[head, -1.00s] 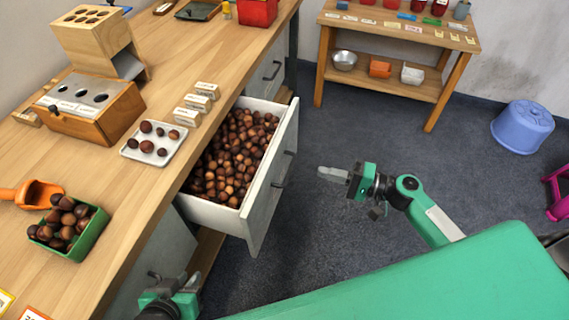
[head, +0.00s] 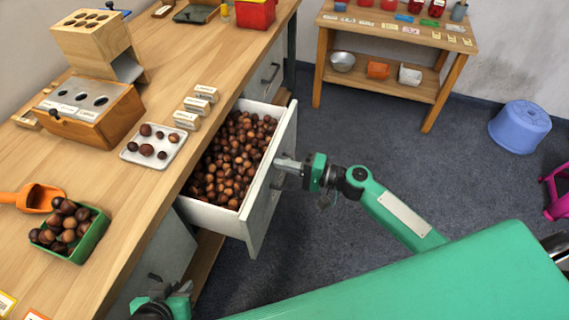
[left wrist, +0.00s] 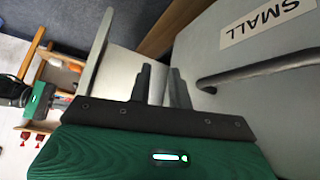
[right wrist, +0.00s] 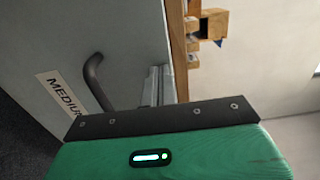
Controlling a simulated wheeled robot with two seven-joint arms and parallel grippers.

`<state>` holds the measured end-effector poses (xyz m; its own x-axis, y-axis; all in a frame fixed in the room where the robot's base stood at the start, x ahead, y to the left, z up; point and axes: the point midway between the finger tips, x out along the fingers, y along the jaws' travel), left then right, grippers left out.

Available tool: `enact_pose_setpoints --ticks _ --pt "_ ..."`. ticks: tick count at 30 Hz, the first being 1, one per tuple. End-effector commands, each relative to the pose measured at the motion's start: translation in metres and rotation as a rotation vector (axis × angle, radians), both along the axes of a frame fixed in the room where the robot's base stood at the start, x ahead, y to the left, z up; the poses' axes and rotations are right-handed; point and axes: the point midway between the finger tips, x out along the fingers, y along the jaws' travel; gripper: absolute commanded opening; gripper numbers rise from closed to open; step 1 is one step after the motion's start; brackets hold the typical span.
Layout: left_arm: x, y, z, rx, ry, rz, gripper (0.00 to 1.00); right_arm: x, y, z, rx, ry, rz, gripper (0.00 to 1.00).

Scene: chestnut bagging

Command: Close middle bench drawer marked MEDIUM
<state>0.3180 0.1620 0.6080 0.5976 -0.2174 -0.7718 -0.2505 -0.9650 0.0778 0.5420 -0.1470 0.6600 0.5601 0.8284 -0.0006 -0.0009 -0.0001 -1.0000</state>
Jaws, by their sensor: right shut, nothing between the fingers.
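The middle drawer (head: 262,215) is pulled out of the bench and full of chestnuts (head: 233,160). Its grey front with the MEDIUM label (right wrist: 62,93) and dark handle (right wrist: 93,80) shows in the right wrist view. My right gripper (head: 278,161) is shut and empty, its fingertips at the outer face of the drawer front, near the upper edge. I cannot tell whether they touch it. My left gripper (left wrist: 160,88) is open and empty, low beside the bench, near the drawer front marked SMALL (left wrist: 266,22) and its handle (left wrist: 260,70).
The bench top (head: 120,205) carries a green tray of chestnuts (head: 88,240), a white sample tray (head: 130,155) and a wooden sorter (head: 85,120). A low shelf table (head: 390,55) and a blue stool (head: 520,126) stand beyond clear floor.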

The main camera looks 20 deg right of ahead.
Motion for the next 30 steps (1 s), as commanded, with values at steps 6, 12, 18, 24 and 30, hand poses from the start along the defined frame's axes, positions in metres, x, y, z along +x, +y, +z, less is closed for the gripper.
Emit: enact_pose_setpoints --ticks 6,12,18,24,30 --pt "0.002 0.0 0.001 -0.001 -0.007 0.0 0.2 0.002 0.002 0.0 0.001 -0.001 0.0 0.0" --pt "0.005 -0.005 0.001 -0.016 -0.033 -0.006 0.2 0.016 0.025 0.001 0.003 -0.004 0.001 0.0" --pt "0.009 -0.017 -0.005 -0.049 -0.094 -0.023 0.2 0.046 0.068 0.001 0.005 -0.006 0.001 0.0" --pt "0.015 -0.033 -0.006 -0.103 -0.191 -0.035 0.2 0.076 0.112 0.0 0.002 -0.004 0.002 0.0" --pt "0.02 -0.049 -0.004 -0.16 -0.289 -0.044 0.2 0.098 0.145 -0.001 0.002 -0.002 0.0 0.0"
